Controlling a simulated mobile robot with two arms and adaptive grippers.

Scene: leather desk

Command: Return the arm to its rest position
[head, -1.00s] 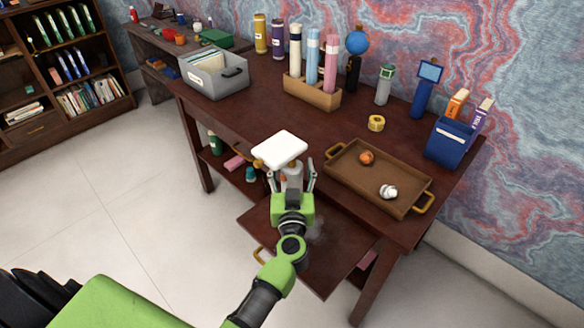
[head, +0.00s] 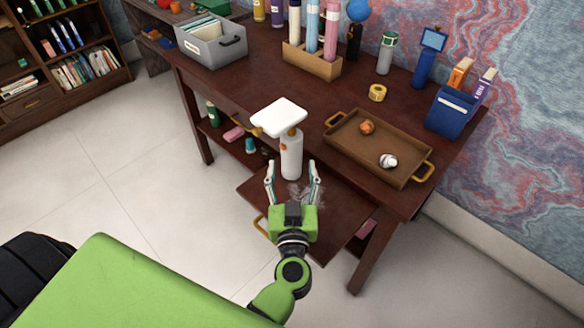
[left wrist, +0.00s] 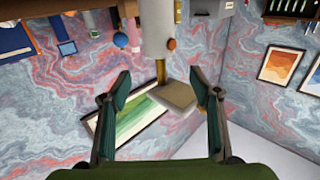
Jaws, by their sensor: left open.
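My left gripper (head: 293,173) is open and empty in the head view, just on the near side of a white lamp-like object. Its two fingers also show spread apart in the left wrist view (left wrist: 160,86). The white object has a cylindrical body (head: 291,155) with an orange knob and a flat, square white head (head: 279,117). In the left wrist view, which is upside down, its body (left wrist: 158,30) is beyond the fingertips. In the head view its lower end is close to the fingertips; I cannot tell whether they touch. My right gripper is in neither view.
The brown desk (head: 385,98) carries a brown tray (head: 345,159) with two small objects, a yellow tape roll (head: 377,92), a grey file box (head: 212,54) and a blue holder (head: 446,121). An open drawer (head: 335,232) extends beneath my gripper. The floor at left is clear.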

